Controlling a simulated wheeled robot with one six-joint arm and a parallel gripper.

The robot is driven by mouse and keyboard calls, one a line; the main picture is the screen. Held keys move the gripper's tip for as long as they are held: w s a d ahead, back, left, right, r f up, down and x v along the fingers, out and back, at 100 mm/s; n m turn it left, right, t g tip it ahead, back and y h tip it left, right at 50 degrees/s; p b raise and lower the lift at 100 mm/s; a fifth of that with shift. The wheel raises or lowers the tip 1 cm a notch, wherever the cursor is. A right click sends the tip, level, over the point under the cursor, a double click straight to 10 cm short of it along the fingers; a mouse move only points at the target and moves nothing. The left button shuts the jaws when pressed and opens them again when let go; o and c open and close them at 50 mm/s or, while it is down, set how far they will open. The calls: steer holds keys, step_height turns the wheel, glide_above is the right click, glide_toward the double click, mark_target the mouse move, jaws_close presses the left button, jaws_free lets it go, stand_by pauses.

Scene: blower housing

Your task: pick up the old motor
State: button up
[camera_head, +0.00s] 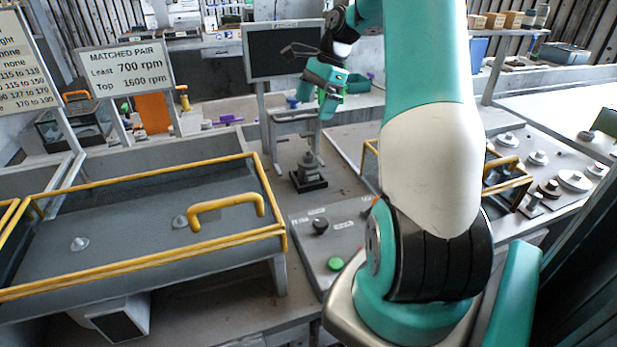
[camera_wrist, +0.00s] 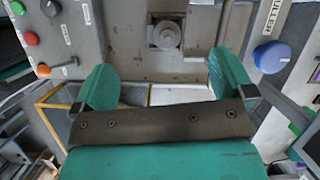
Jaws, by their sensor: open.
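A small grey motor-like part (camera_head: 309,165) stands upright on a dark square base (camera_head: 311,183) on the middle bench, in the head view. I cannot tell from its looks whether it is the old motor. In the wrist view a round grey part (camera_wrist: 166,35) on a square base shows at the top centre, beyond the fingertips. My gripper (camera_head: 318,98) hangs above and behind the part in the head view, apart from it. Its two teal fingers are spread wide with nothing between them, as the wrist view also shows (camera_wrist: 165,80).
A yellow-railed grey housing (camera_head: 150,215) with a yellow handle fills the left. A control panel with a green button (camera_head: 335,264) lies in front of the part. Several grey discs and hubs (camera_head: 574,180) lie on the right bench. A dark monitor (camera_head: 284,52) stands behind.

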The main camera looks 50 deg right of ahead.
mark_target(309, 156)
steer(key=s+d+f+m, duration=0.2)
steer(key=d, duration=0.2)
steer(key=x, duration=1.1)
steer(key=shift+w, duration=0.25)
steer(key=shift+p+x, duration=1)
steer(key=shift+x, duration=1.9)
steer(key=c, duration=1)
steer(key=shift+c, duration=0.7)
steer(key=shift+r, duration=0.15)
